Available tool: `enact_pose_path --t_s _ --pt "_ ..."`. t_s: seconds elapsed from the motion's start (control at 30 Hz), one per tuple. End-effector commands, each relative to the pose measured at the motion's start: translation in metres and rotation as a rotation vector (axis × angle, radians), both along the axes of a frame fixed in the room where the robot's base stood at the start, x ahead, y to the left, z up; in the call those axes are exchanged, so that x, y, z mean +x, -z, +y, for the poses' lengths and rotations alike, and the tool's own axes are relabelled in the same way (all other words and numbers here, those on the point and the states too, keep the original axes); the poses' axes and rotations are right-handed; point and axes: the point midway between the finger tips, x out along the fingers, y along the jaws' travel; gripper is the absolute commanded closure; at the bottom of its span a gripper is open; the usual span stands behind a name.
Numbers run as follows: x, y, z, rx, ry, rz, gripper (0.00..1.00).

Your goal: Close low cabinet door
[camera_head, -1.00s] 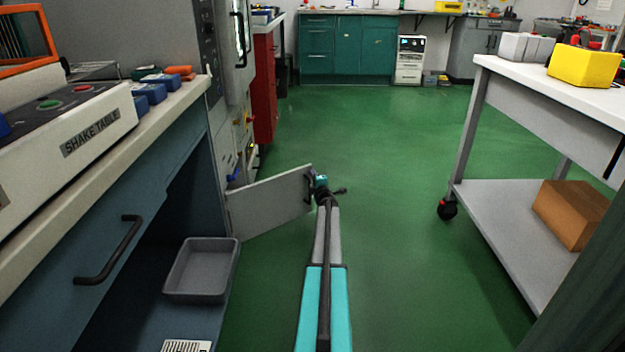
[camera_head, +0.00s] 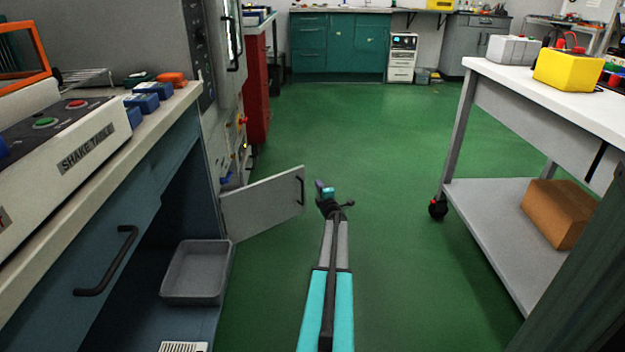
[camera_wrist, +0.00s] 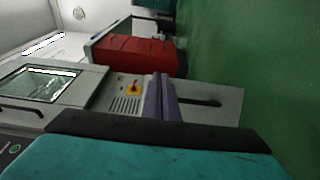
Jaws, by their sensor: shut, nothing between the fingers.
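The low cabinet door (camera_head: 262,205) is a grey panel standing open, swung out from the base of the tall grey cabinet (camera_head: 222,110) over the green floor. A dark bar handle (camera_head: 301,190) is near its free edge. My gripper (camera_head: 324,190) is just right of that free edge, with a small gap showing in the head view. In the wrist view my shut, empty purple fingers (camera_wrist: 161,98) overlap the grey door panel (camera_wrist: 225,103) and its dark handle (camera_wrist: 202,101). The exact depth between fingers and door cannot be told.
A blue bench (camera_head: 150,230) with a shake table (camera_head: 70,140) on top and a grey tray (camera_head: 200,272) below is at left. A white wheeled cart (camera_head: 475,215) with a cardboard box (camera_head: 560,212) is at right. Green floor (camera_head: 380,150) is clear between them.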

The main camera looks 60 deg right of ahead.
Motion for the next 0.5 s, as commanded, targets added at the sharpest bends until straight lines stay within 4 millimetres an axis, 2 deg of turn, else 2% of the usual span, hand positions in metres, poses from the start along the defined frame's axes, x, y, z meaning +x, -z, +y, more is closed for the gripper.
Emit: enact_pose_path --t_s 0.03,0.2,0.5 --pt "-0.009 -0.004 0.005 0.001 0.001 0.001 1.0" --pt "-0.028 -0.003 0.014 0.001 -0.001 0.001 1.0" --pt "-0.04 0.0 0.018 0.0 -0.002 0.0 1.0"
